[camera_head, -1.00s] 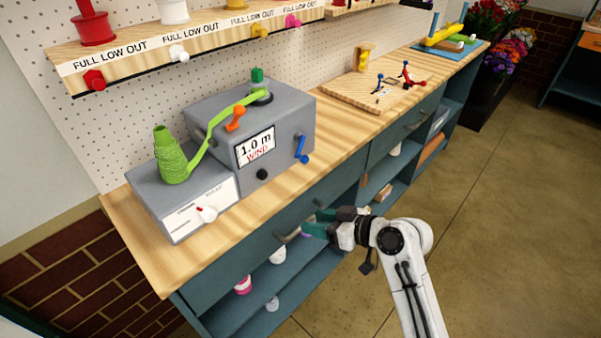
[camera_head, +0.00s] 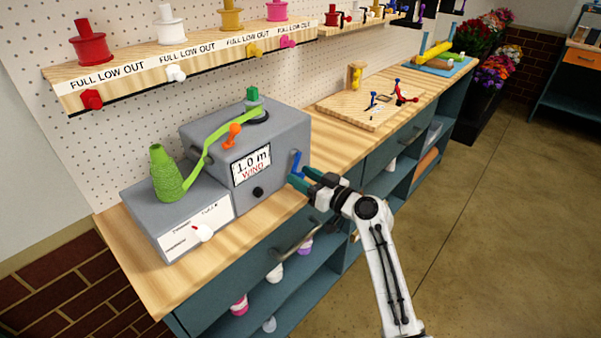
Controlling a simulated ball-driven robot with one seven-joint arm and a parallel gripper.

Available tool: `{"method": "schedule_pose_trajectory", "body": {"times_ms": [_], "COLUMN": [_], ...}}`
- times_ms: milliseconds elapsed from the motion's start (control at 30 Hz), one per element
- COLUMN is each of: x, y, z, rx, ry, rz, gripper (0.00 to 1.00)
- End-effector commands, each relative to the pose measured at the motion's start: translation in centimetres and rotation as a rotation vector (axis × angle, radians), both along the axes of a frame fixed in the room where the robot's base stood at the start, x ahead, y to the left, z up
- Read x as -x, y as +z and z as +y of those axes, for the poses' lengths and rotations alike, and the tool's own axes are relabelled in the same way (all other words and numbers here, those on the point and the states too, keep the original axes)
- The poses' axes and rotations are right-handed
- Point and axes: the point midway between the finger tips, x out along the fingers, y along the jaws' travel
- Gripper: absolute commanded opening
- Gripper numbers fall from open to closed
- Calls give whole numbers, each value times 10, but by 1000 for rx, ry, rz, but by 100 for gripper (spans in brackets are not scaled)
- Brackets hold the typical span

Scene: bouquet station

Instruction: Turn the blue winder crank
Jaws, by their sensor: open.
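The blue winder crank (camera_head: 296,163) sits on the right part of the front of the grey winder box (camera_head: 215,150). The box display (camera_head: 252,165) reads "1.0 m WIND". My gripper (camera_head: 302,179) is open, with its dark green fingertips right at the lower end of the crank. I cannot tell whether the fingers touch the crank or straddle its handle. A green ribbon runs from a green cone spool (camera_head: 166,177) past an orange lever (camera_head: 233,133) to the top of the box.
A wooden board (camera_head: 345,110) with small red and blue parts lies farther right on the bench. Drawer handles (camera_head: 292,240) stick out below the bench edge. A spool shelf (camera_head: 130,90) hangs above.

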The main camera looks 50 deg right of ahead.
Motion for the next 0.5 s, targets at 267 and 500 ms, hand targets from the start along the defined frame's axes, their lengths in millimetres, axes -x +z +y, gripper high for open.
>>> {"method": "schedule_pose_trajectory", "body": {"times_ms": [267,500], "x": [-13,-12], "y": [0,0], "z": [1,1], "rx": [1,0], "ry": [1,0], "rz": [1,1], "gripper": [50,45]}}
